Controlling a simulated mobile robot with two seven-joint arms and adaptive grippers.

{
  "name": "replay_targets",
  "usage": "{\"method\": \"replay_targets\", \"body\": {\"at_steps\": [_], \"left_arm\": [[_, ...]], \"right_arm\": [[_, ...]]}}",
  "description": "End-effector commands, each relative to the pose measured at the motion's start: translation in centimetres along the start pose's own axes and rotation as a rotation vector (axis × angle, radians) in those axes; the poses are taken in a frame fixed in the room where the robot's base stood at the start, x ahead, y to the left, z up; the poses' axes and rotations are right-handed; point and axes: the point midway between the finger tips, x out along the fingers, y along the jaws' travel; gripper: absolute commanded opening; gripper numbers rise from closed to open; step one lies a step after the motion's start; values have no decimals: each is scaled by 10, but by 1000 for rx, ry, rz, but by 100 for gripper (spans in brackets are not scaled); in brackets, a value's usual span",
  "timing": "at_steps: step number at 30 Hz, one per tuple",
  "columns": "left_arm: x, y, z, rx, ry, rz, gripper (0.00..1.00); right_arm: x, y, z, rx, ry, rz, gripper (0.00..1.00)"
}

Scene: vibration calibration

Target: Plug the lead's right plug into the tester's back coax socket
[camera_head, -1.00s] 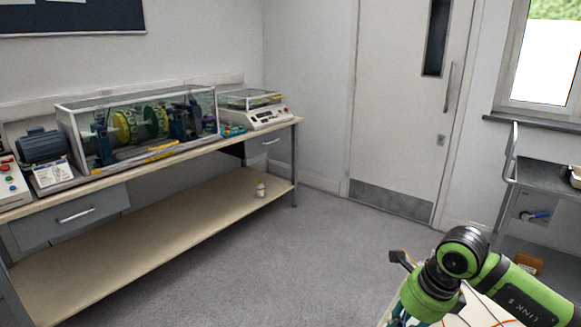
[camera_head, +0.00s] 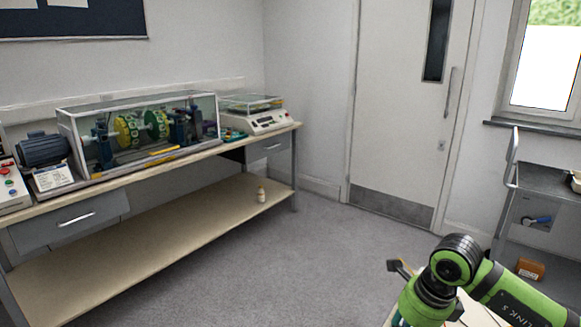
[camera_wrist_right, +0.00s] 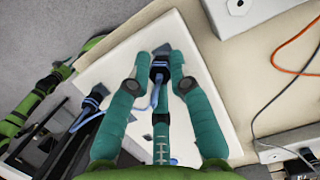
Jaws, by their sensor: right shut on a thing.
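My right gripper (camera_wrist_right: 160,75), with teal fingers, is shut on a dark plug (camera_wrist_right: 159,66) of the lead in the right wrist view. A blue cable (camera_wrist_right: 154,97) runs down from that plug between the fingers. A second dark plug (camera_wrist_right: 97,95) with a blue cable shows at the left, beyond the white sheet's edge. A white box (camera_wrist_right: 232,22) with a small dark round fitting stands at the top right, apart from the held plug. I cannot tell whether it is the tester or whether the fitting is the coax socket. The head view shows my right arm, not its fingertips.
The gripper is above a white sheet (camera_wrist_right: 90,72) on a beige table (camera_wrist_right: 225,75). Orange and grey cables (camera_wrist_right: 278,85) lie at the right. A long workbench (camera_head: 165,225) stands at the left wall, and a grey trolley (camera_head: 545,182) at the right.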

Motion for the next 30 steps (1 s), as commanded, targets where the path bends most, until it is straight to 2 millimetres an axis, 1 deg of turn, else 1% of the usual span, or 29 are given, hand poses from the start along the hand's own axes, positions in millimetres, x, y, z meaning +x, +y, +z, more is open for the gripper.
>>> {"method": "replay_targets", "body": {"at_steps": [30], "left_arm": [[7,-2,0,0,1,-3,50]], "right_arm": [[2,0,-1,0,4,-1,0]]}}
